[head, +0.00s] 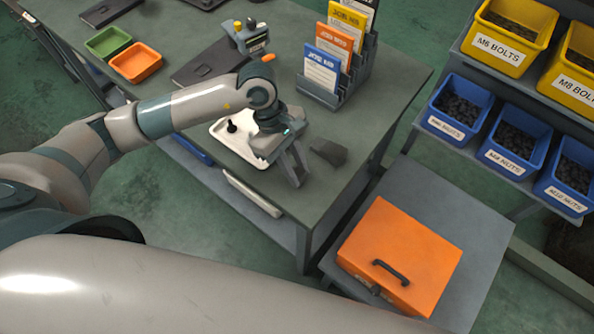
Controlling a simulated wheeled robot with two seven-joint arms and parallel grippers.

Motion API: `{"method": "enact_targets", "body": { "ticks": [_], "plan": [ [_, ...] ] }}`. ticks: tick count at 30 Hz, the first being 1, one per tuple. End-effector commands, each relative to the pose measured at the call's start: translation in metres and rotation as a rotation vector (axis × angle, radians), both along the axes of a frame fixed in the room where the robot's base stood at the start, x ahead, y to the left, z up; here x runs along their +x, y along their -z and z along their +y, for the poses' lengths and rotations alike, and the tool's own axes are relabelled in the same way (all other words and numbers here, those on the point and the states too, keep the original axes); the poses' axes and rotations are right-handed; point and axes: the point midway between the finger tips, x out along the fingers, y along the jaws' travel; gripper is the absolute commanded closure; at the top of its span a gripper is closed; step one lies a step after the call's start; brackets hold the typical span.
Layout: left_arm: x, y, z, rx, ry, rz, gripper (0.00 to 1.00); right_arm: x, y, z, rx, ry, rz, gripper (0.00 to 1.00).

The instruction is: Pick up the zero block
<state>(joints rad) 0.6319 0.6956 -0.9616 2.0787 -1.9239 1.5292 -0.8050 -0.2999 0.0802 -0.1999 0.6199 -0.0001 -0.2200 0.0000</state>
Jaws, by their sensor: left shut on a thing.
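My left arm reaches in from the left over the grey workbench (398,92). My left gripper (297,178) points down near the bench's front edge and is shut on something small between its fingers. I take this to be the zero block, but the fingers hide most of it and its shape is not clear. A white tray (222,132) lies just left of the gripper, with a small black knobbed piece (232,127) in it. A dark grey wedge-like shape (328,152) shows on the bench just right of the fingers. My right gripper is out of view.
A rack of job cards (318,90) stands behind the gripper. Green (108,42) and orange (136,62) trays lie at the back left. An orange case (405,245) sits on a lower grey surface at right. Blue nut bins (458,107) and yellow bolt bins (510,38) fill the shelves.

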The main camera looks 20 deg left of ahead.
Motion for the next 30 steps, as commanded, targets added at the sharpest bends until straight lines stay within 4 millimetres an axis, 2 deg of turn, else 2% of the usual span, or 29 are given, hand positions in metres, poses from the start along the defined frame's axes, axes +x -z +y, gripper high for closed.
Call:
{"method": "enact_targets", "body": {
  "ticks": [8, 15, 26, 27, 30],
  "plan": [
    [0.002, -0.031, 0.0, -0.001, 0.004, -0.009, 1.0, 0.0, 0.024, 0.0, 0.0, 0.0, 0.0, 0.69],
    [-0.041, -0.055, -0.009, -0.002, 0.007, -0.007, 1.0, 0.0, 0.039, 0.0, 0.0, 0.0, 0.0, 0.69],
    [-0.092, -0.087, -0.019, -0.001, 0.006, -0.007, 1.0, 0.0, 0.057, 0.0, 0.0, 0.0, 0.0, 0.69],
    [-0.094, -0.093, -0.019, 0.001, 0.003, -0.001, 1.0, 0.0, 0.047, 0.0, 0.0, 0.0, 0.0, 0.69],
    [-0.095, -0.096, -0.019, 0.001, -0.001, 0.002, 1.0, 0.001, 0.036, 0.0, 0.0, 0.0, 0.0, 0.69]
  ]
}}
